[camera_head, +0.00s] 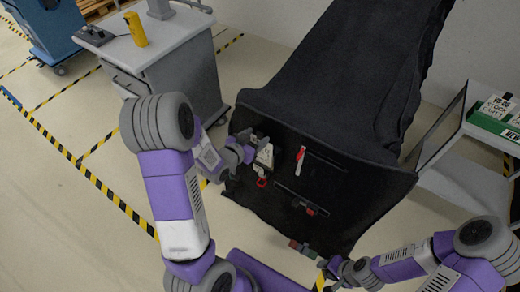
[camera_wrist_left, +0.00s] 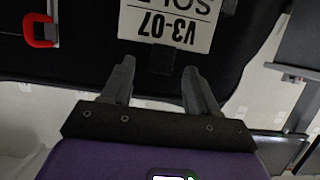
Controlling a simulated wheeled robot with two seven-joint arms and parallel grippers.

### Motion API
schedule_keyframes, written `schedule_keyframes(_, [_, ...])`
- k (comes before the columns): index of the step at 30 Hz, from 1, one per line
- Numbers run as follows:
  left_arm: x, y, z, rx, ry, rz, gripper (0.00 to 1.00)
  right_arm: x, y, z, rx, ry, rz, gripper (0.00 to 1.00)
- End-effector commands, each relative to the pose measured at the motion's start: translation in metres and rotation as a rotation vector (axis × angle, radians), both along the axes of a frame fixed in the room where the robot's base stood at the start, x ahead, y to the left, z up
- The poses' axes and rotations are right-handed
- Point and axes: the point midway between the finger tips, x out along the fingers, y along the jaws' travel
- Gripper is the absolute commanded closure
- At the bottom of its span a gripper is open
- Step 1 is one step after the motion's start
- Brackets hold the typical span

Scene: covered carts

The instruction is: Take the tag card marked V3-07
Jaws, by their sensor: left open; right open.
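The white tag card (camera_wrist_left: 168,25) reads V3-07 upside down in the left wrist view, with a second line of larger letters partly cut off. A dark tab (camera_wrist_left: 163,61) sits at its lettered edge. My left gripper (camera_wrist_left: 158,78) is open, its fingers apart with the tab between and just beyond the tips; nothing is held. In the head view the card (camera_head: 265,157) hangs at the left of the black cart cover, beside my left gripper (camera_head: 250,145), which partly hides it. My right gripper (camera_head: 305,249) is open near the cover's lower edge.
The black cover (camera_head: 335,75) drapes over the cart. A red-framed piece (camera_wrist_left: 40,30) is left of the card in the wrist view. A red-and-white tag (camera_head: 300,158) and a dark slot strip (camera_head: 300,199) are on the cover. A grey cabinet (camera_head: 185,65) stands left.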

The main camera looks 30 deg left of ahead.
Motion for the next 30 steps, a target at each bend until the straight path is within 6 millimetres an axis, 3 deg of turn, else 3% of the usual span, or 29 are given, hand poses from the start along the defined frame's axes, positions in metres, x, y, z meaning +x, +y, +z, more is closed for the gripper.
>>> schedule_keyframes(6, [0.027,-0.001,-0.009,0.002,0.002,-0.002,0.4,0.0,0.0,0.0,0.0,-0.001,0.0,0.57])
schedule_keyframes(14, [0.03,-0.001,-0.01,0.0,0.002,0.001,0.4,0.0,0.0,0.0,0.0,0.0,0.001,0.57])
schedule_keyframes(26, [0.03,-0.001,-0.01,0.0,0.002,0.0,0.99,0.0,0.0,0.0,0.0,0.0,0.0,0.57])
schedule_keyframes(30, [0.03,-0.001,-0.01,0.0,0.001,0.001,1.0,0.0,0.0,0.0,0.0,0.0,0.0,0.57])
